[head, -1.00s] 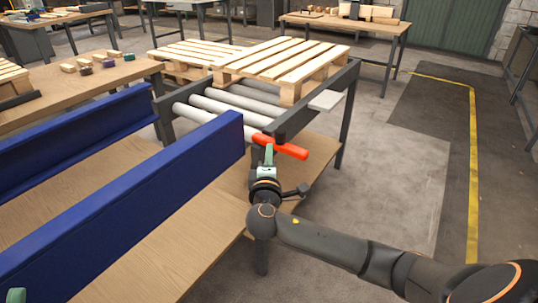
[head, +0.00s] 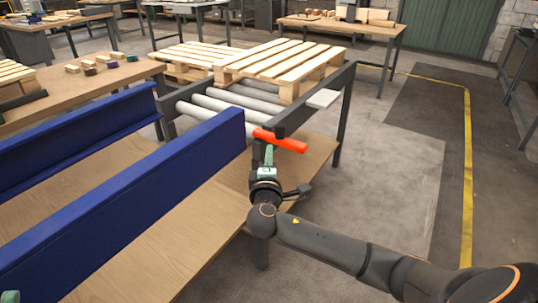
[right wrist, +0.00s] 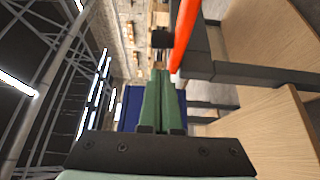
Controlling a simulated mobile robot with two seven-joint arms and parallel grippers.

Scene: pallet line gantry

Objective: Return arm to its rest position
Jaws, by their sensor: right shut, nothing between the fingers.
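My right gripper (head: 269,155) has green fingers and is shut and empty. In the head view its tips lie just below the red-orange bar (head: 280,140) at the front end of the roller conveyor. In the right wrist view the closed fingers (right wrist: 160,100) point away and the red bar (right wrist: 184,30) runs beside their tips. I cannot tell whether they touch. My right arm reaches in from the lower right. Only a small green and black part of my left gripper (head: 10,285) shows at the lower left edge, so its jaws are hidden.
Two long blue beams (head: 130,195) border the wooden surface (head: 150,255) at left. A pallet (head: 282,55) rests on the conveyor rollers (head: 218,105), with another behind it. A workbench (head: 75,98) with small blocks stands at left. Floor to the right is clear, with a yellow line (head: 467,180).

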